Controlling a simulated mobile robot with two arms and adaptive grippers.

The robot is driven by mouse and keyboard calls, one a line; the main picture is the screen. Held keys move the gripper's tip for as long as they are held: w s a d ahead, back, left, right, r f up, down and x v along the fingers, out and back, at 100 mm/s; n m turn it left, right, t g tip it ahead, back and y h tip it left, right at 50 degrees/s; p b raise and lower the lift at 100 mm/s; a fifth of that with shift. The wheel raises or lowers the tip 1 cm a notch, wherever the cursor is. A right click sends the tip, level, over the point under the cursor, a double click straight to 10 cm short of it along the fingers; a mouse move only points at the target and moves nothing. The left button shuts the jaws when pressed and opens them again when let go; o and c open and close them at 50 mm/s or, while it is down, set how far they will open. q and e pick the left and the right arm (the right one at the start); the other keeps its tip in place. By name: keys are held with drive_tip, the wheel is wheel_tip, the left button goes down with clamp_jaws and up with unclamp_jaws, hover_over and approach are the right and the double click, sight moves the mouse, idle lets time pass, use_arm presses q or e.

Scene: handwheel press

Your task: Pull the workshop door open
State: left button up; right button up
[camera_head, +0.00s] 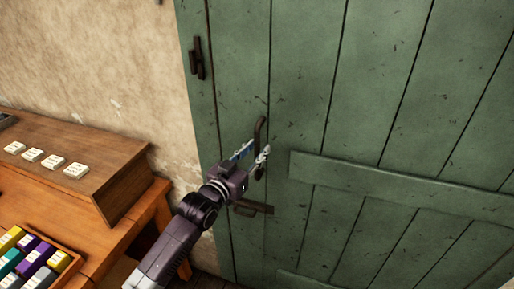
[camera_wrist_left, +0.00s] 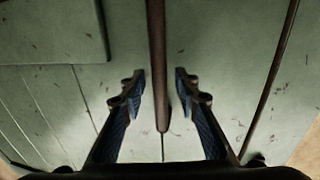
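The green plank door (camera_head: 380,100) fills the right of the head view and looks shut. Its dark upright handle (camera_head: 260,133) is near the door's left edge. My left gripper (camera_head: 254,155) is at the handle. In the left wrist view the handle (camera_wrist_left: 157,70) stands between the two fingers of my left gripper (camera_wrist_left: 160,85). Both fingers are open, with a gap on each side of the handle. The handle's lower end shows between them. My right gripper is in neither view.
A wooden workbench (camera_head: 150,205) stands left of the door, with a wooden case (camera_head: 110,165) carrying white labels. A tray of coloured blocks (camera_head: 75,268) is at the lower left. A dark latch (camera_head: 197,58) and a lower bracket (camera_head: 250,208) are on the door's left side.

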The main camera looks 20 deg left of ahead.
use_arm(q)
drive_tip(key=shift+w, duration=0.2)
clamp_jaws()
drive_tip(key=shift+f, duration=0.15)
idle(0.3)
